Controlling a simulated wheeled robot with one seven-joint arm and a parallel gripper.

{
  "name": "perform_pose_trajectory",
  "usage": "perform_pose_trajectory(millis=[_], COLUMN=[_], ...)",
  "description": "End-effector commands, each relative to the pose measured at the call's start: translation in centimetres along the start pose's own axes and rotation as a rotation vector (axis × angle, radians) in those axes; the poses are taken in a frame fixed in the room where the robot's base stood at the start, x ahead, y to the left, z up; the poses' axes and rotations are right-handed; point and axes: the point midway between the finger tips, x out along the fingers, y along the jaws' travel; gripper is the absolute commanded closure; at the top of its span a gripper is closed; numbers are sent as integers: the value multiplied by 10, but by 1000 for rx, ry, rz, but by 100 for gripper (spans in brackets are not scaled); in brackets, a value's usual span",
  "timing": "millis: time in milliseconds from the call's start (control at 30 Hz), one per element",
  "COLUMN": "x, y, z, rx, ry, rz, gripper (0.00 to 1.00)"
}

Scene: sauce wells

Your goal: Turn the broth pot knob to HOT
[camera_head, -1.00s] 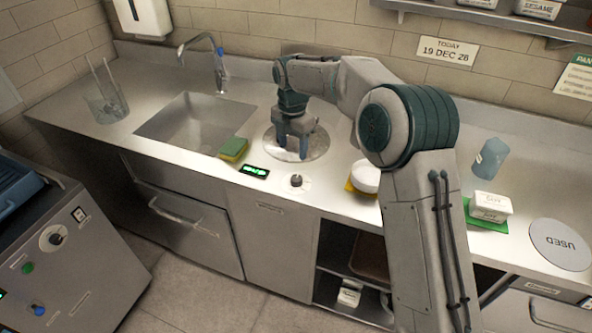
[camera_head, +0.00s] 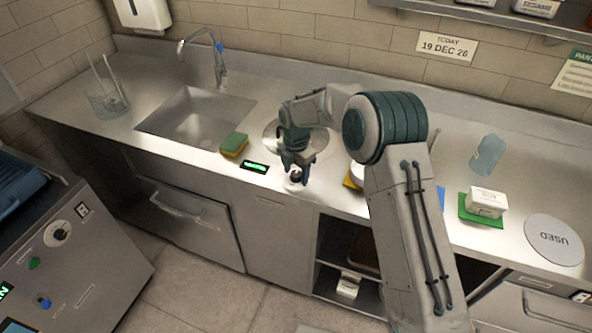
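The knob (camera_head: 296,176) is a small dark dial on a pale round plate on the counter's front strip. My gripper (camera_head: 296,171) points down at it, with its fingers at or just above the knob. The fingers partly cover the knob and its markings, so its setting cannot be read. Whether the fingers touch it or are closed on it is unclear. A small green-lit display (camera_head: 255,166) is left of the knob. A round metal lid or well (camera_head: 272,129) lies behind the gripper, partly hidden by my arm.
A green and yellow sponge (camera_head: 234,144) lies left of the gripper, by the sink (camera_head: 190,122). A white tub on a green mat (camera_head: 478,217), a clear blue cup (camera_head: 488,155) and a round "USED" plate (camera_head: 553,240) stand at right. My arm hides part of the counter.

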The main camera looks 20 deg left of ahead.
Motion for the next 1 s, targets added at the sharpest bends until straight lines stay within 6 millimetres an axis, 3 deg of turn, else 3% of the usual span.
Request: perform_pose_trajectory(millis=[33, 167, 567, 1000], x=[0, 0, 0, 2], y=[0, 0, 0, 0], z=[0, 0, 0, 0], rx=[0, 0, 54, 393], ry=[0, 0, 0, -1], rz=[0, 0, 0, 1], gripper=[55, 89, 89, 89])
